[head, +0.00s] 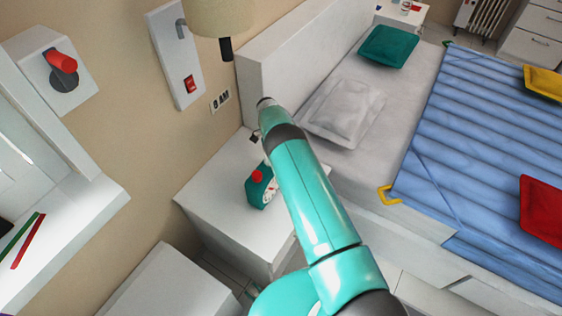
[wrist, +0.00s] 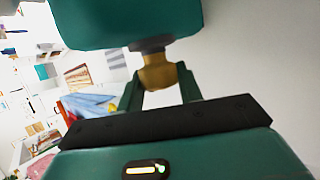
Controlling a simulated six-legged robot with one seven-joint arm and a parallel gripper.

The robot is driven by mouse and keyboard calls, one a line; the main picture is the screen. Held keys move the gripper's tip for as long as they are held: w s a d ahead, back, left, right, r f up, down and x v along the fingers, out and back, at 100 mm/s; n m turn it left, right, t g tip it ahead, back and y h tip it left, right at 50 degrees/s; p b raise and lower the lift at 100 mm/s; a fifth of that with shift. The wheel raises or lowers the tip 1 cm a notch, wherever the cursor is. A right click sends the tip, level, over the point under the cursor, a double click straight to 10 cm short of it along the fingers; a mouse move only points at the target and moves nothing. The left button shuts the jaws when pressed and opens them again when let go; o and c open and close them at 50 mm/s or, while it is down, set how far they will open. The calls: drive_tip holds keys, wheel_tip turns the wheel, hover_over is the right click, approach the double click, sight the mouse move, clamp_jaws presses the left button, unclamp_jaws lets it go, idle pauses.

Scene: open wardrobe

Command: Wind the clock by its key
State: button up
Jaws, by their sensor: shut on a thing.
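The clock (head: 259,190) is a teal block with a red knob on top and a pale face, standing on the white bedside table in the head view. My forearm hides part of it. In the wrist view the teal clock body (wrist: 125,20) fills the upper middle. A brass key (wrist: 157,73) sticks out of it on a dark shaft. My gripper (wrist: 161,84) is shut on the key, one teal finger on each side. In the head view the key and my fingers cannot be made out behind my arm.
The bedside table (head: 215,196) has bare white top around the clock. The bed (head: 400,120) stands to the right.

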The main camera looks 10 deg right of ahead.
drive_tip(key=shift+a, duration=0.1)
idle(0.4)
drive_tip(key=o, duration=1)
